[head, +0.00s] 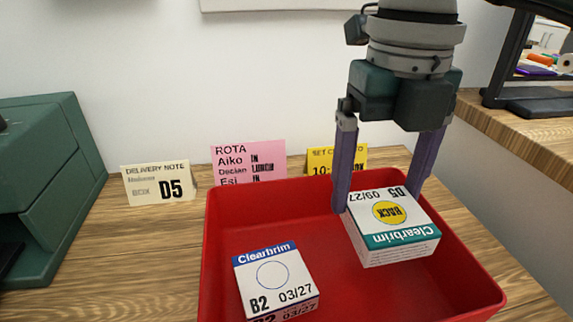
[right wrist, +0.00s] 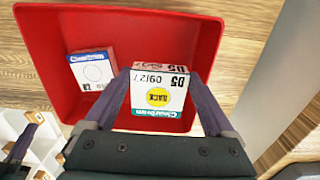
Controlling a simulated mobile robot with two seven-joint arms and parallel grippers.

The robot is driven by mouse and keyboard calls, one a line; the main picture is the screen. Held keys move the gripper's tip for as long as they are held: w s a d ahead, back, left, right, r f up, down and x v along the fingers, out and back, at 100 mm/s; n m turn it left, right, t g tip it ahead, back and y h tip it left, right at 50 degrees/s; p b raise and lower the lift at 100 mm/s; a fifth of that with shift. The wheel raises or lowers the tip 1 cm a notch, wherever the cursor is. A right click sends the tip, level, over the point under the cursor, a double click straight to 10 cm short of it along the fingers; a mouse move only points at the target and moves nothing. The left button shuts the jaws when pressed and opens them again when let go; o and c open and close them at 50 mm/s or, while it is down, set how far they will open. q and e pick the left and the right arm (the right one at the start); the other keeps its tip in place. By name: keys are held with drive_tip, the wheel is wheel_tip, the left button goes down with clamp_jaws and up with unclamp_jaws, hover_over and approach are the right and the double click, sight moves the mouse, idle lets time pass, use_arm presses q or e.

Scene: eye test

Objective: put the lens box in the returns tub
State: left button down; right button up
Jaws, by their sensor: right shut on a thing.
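My right gripper (head: 387,200) is shut on a white Clearbrim box (head: 392,243) with a teal band. The box is marked D5 and 09/27, has a round yellow BACK sticker, and its print is upside down in the head view. The held box also shows in the right wrist view (right wrist: 159,98). It is over the right part of the red tub (head: 240,205), within its outline; I cannot tell whether it touches the floor. No returns label shows on the tub. Another Clearbrim box (head: 274,276), blue-banded, marked B2 and 03/27, lies inside the tub at left.
A delivery note (head: 158,184) reading D5, a pink rota card (head: 248,163) and a yellow card (head: 335,160) stand behind the tub. A green machine (head: 40,170) stands at left. In the wrist view, a white compartmented holder (right wrist: 45,150) is at lower left.

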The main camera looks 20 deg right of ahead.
sight(370, 221)
drive_tip(key=shift+f+b, duration=0.45)
drive_tip(key=shift+f, duration=2.6)
drive_tip(key=shift+f, duration=0.15)
drive_tip(key=o, duration=1.1)
drive_tip(key=shift+c, duration=0.2)
drive_tip(key=shift+r, duration=0.5)
wheel_tip(370, 221, up, 11)
drive_tip(key=shift+r+p, duration=0.2)
drive_tip(key=shift+p, duration=0.9)
